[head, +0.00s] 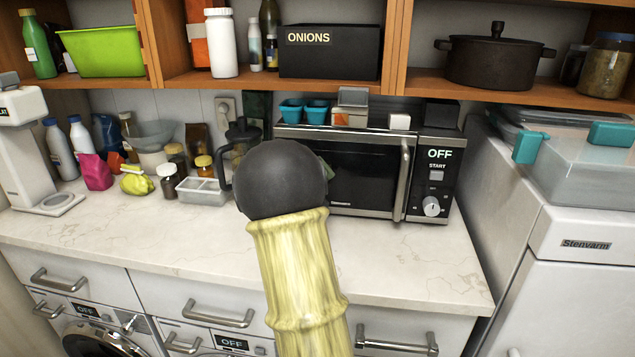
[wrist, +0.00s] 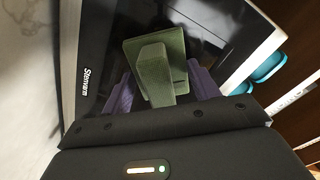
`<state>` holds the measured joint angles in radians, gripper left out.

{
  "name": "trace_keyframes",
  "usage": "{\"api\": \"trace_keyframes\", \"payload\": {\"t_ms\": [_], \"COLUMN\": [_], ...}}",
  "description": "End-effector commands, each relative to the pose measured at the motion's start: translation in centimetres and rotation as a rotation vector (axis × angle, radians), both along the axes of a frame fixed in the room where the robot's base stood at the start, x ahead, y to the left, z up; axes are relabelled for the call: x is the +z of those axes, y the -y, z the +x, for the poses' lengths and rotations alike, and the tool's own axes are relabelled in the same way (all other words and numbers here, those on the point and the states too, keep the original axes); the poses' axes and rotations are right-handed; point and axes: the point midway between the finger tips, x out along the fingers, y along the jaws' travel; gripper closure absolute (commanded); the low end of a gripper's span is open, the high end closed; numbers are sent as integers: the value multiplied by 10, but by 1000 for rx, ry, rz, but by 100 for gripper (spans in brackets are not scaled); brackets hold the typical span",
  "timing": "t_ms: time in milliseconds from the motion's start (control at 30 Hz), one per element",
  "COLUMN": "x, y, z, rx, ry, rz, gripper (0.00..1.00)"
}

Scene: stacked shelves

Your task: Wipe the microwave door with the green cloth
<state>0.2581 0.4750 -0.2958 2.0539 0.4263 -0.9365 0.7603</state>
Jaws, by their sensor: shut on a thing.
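The microwave (head: 365,165) stands on the counter under the shelf, and its door is closed. Its display reads OFF, and a vertical handle (head: 404,178) is on the door's right side. In the wrist view the dark glass door (wrist: 100,70) fills much of the picture. My gripper (wrist: 162,88) has purple fingers shut on the green cloth (wrist: 148,68), which looks like a folded, stiff pad. The cloth is in front of the door glass; I cannot tell whether it touches.
A white appliance (head: 580,240) with a plastic container (head: 575,165) is at right. The front counter is mostly clear.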

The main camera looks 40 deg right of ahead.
Motion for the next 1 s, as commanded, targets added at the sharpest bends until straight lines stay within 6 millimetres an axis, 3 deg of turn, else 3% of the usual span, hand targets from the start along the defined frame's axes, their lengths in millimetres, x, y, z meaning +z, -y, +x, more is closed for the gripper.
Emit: {"api": "trace_keyframes", "payload": {"t_ms": [300,1000], "x": [1,0], "y": [-3,-44], "z": [-1,-37], "rx": [4,2], "ry": [2,2], "rz": [-2,-1], "gripper": [58,58]}}
